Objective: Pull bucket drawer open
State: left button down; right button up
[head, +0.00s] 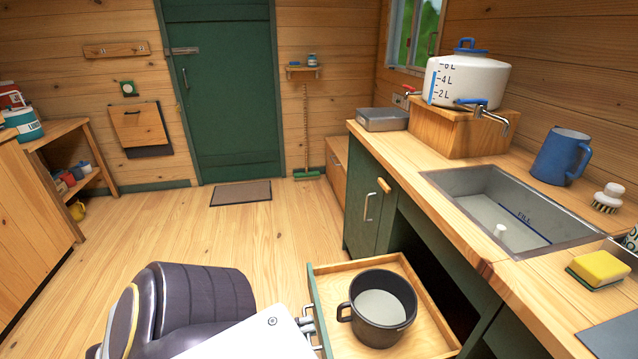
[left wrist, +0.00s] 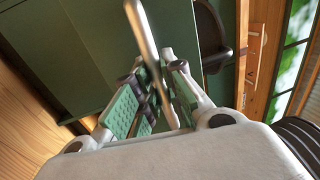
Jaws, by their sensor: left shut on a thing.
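The bucket drawer (head: 432,322) stands pulled out from under the sink counter, with a light wooden inside and a green front. A dark grey bucket (head: 383,306) with a side handle sits upright in it. My left gripper (head: 312,330) is at the outer side of the drawer front, partly hidden by its own white wrist. In the left wrist view my left gripper (left wrist: 160,95) has its green-padded fingers shut around the metal bar handle (left wrist: 146,45) of the drawer. My right gripper is not in view.
The counter with sink (head: 500,220) runs along the right, bearing a water tank (head: 467,80), a blue jug (head: 560,156) and a yellow sponge (head: 598,268). A green cabinet door (head: 365,205) is beyond the drawer. The wooden floor (head: 250,235) left of the drawer is clear.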

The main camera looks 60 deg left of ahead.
pick_arm(q)
jog(key=shift+s+a+f, duration=0.1)
jog(key=shift+s, duration=0.25)
jog(key=c, duration=1.6)
grip_release()
jog(key=shift+o, duration=0.6)
jog(key=v, duration=1.2)
jog(key=shift+w, duration=0.1)
